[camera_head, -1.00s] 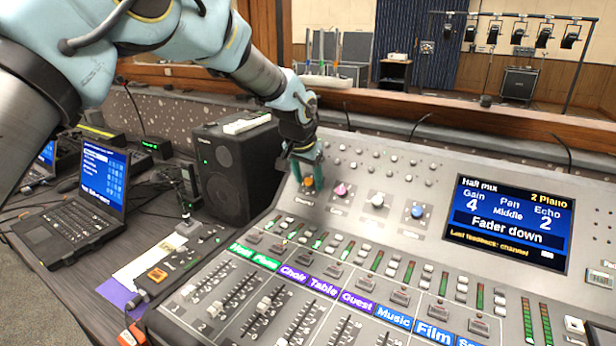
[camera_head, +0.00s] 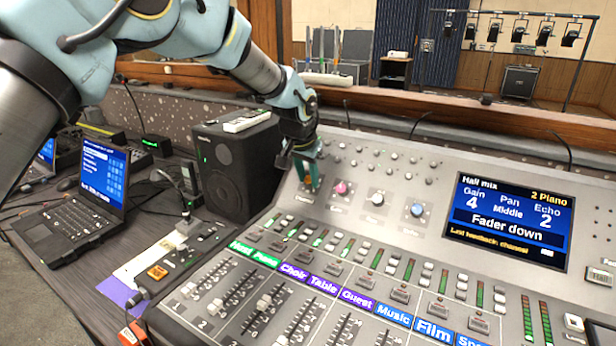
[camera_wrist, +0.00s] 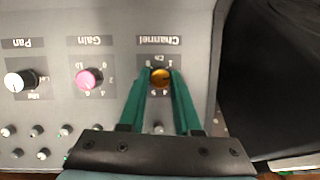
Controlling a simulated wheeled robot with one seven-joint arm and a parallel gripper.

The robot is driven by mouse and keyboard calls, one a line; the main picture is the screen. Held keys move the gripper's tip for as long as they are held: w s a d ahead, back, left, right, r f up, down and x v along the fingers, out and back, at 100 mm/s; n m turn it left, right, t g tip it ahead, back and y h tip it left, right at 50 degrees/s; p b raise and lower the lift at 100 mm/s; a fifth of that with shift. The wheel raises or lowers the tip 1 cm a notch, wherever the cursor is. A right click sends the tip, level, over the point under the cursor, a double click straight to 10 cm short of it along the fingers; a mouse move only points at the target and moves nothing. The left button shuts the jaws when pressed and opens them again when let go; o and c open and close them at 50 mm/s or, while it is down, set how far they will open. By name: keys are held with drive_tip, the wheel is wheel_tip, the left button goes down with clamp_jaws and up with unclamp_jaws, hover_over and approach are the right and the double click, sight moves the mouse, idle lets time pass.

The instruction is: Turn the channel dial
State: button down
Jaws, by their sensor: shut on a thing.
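In the head view my gripper (camera_head: 307,183) points down onto the desk and mostly hides the dial. The screen (camera_head: 508,222) reads "Hall mix", "2 Piano", Gain 4, Pan Middle, Echo 2 and "Fader down", with a smaller line on last feedback: channel.
The pink gain dial (camera_wrist: 89,79) and white pan dial (camera_wrist: 20,81) sit in the same row, with a blue dial (camera_head: 417,209) farther right. Small knobs lie behind them. A black speaker (camera_head: 238,165) stands close left of my gripper. Faders and channel labels fill the desk front.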

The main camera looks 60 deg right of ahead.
drive_tip(key=n, duration=0.2)
drive_tip(key=n+g, duration=0.1)
drive_tip(key=n, duration=0.1)
drive_tip(key=shift+w+g+b, duration=0.2)
drive_tip(key=shift+g+b, duration=0.1)
drive_tip(key=shift+b, duration=0.05)
drive_tip(key=shift+n+g, duration=0.5)
drive_tip(key=shift+n, duration=0.9)
drive_tip(key=c, duration=0.6)
unclamp_jaws()
drive_tip(key=shift+r+b, duration=0.1)
drive_tip(key=shift+b, duration=0.2)
drive_tip(key=b+v, duration=0.2)
drive_tip(key=v, duration=0.8)
drive_tip(key=shift+a+r+b, duration=0.2)
drive_tip(key=shift+a+b, duration=0.1)
drive_tip(key=shift+a, duration=0.05)
drive_tip(key=shift+w, duration=0.1)
